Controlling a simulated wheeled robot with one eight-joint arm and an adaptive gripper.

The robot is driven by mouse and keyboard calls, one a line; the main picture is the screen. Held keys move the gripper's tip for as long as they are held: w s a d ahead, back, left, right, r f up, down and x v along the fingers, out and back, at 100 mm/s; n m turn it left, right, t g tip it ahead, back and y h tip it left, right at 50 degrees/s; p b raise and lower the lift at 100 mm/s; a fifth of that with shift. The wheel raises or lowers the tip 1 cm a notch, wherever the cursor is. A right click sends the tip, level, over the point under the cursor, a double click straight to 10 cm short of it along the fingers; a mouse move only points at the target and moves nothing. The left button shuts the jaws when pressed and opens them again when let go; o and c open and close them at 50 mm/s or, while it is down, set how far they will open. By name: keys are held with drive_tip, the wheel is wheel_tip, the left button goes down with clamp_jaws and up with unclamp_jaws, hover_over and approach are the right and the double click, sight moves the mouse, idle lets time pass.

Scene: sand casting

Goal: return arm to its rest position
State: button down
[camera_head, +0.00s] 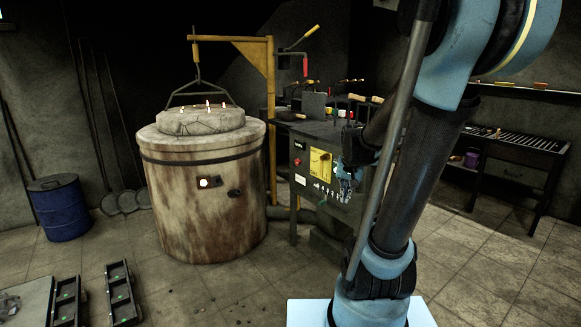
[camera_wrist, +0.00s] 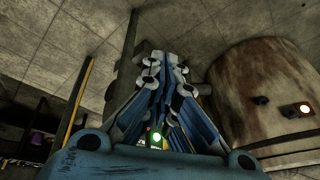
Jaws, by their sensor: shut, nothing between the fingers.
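My gripper (camera_wrist: 166,75) shows in the wrist view with its blue fingers brought together at the tips, shut and empty. In the head view my arm (camera_head: 400,170) rises on the right side, bent at the top. The gripper end (camera_head: 345,178) appears beside the arm, in front of the control box, and is partly hidden and dark there. In the wrist view the furnace (camera_wrist: 270,90) lies to the right of the fingers, apart from them.
The rusty furnace (camera_head: 205,205) stands left of centre under a yellow hoist (camera_head: 268,110). A control box with a workbench (camera_head: 315,170) stands beside it. A blue barrel (camera_head: 60,208) is at the left, black moulds (camera_head: 122,295) lie at the lower left. A grill table (camera_head: 515,150) is at the right.

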drive_tip(key=s+f+n+g, duration=0.1)
drive_tip(key=s+f, duration=0.1)
drive_tip(key=s, duration=0.8)
drive_tip(key=s+f+n+g, duration=0.1)
drive_tip(key=s+f+n, duration=0.1)
drive_tip(key=s, duration=0.8)
drive_tip(key=shift+s+a+n, duration=0.25)
drive_tip(key=shift+s+n, duration=0.05)
drive_tip(key=shift+f, duration=0.1)
drive_tip(key=shift+w+f, duration=0.2)
drive_tip(key=shift+w, duration=0.25)
drive_tip(key=shift+s, duration=0.1)
idle(2.5)
